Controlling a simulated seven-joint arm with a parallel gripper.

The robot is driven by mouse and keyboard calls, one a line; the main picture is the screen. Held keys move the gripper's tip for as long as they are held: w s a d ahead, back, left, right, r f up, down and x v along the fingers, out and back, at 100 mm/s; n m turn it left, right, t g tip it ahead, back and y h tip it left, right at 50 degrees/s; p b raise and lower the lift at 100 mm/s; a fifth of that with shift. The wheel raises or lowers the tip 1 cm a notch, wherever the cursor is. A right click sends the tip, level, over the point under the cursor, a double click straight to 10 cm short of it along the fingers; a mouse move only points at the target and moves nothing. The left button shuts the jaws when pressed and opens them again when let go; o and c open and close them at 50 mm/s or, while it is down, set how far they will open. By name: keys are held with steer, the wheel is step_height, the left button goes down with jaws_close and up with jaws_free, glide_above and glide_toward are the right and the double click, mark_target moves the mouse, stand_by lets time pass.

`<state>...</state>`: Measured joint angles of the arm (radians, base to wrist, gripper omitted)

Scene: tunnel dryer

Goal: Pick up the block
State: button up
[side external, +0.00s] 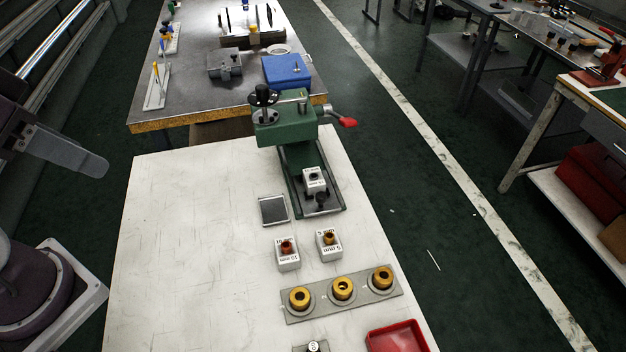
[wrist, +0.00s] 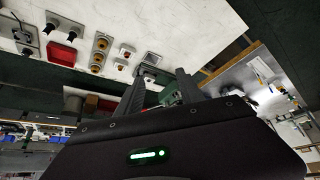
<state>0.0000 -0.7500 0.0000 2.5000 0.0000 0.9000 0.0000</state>
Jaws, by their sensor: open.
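Two white blocks stand on the white table (side external: 180,230) in the side external view. The left block (side external: 288,260) carries an orange-brown ring and a label that looks like 10 mm; the right block (side external: 329,252) has a similar ring and a label that looks like 9 mm. A third white block (side external: 314,177) with a dark hole sits on the green press (side external: 290,130). Which one is meant, I cannot tell. My gripper (wrist: 161,80) shows in the wrist view, with two dark fingers apart and nothing between them. It is away from the blocks.
A grey plate (side external: 318,308) with yellow rings lies in front of the blocks, and a red tray (side external: 400,338) is at the front right. A dark square pad (side external: 273,210) lies left of the press. The press handle has a red tip (side external: 347,122). The table's left part is clear.

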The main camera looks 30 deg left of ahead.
steer(key=o, duration=0.4)
steer(key=shift+c, duration=0.2)
